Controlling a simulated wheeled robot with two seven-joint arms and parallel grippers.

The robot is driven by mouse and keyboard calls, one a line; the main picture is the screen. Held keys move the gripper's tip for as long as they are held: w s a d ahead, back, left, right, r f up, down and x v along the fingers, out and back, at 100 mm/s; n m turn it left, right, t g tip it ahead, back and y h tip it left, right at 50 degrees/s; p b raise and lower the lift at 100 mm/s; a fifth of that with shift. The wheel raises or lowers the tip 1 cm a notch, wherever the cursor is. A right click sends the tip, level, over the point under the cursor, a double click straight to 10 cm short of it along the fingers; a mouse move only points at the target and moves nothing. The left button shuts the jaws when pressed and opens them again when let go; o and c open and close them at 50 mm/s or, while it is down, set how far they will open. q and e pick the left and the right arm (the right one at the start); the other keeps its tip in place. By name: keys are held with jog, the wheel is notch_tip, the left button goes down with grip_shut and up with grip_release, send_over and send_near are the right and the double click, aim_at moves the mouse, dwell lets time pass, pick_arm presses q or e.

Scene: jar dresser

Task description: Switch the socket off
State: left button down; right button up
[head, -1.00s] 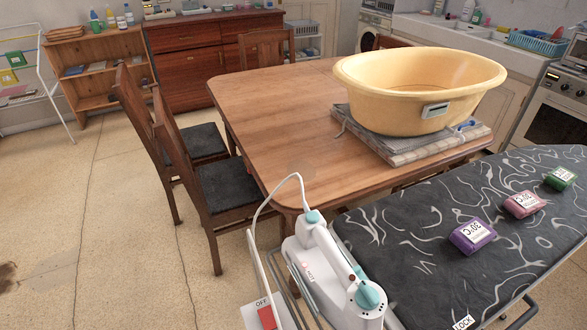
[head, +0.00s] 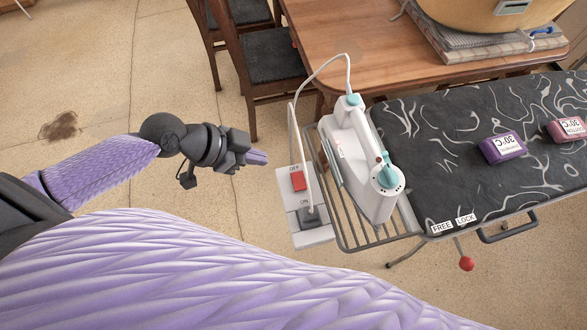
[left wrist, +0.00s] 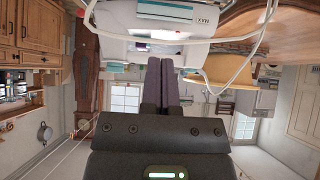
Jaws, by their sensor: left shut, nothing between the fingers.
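The socket (head: 307,222) is a white box at the left end of the ironing board. It carries a red rocker switch (head: 297,181) with an "OFF" label above it and an "ON" label below. A dark plug sits in its lower part. My left gripper (head: 262,157) is just left of the red switch, apart from it, pointing right. Its fingers are shut and empty. In the left wrist view the shut fingers (left wrist: 160,75) point toward the white iron (left wrist: 150,15). The switch is not clearly seen there. My right gripper is not in view.
The iron (head: 352,160) stands on the wire rack (head: 345,220) right of the socket, and its white cord loops above. The ironing board (head: 450,130) holds a purple block (head: 503,147) and a pink one (head: 567,129). The wooden table (head: 370,40) and chairs stand behind.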

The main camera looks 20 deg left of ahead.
pick_arm(q)
jog(key=shift+f, duration=0.1)
jog(key=b, duration=0.2)
send_over(304, 176)
jog(key=s+a, duration=0.2)
jog(key=a, duration=0.1)
jog(key=f, duration=0.6)
jog(key=shift+w+d+f, duration=0.1)
jog(key=shift+d+f, duration=0.15)
jog(key=f, duration=0.1)
jog(key=f+b, duration=0.1)
jog(key=f, duration=0.1)
jog(key=shift+w+d+f+b, duration=0.2)
jog(key=shift+d+f+b, duration=0.1)
jog(key=shift+f, duration=0.5)
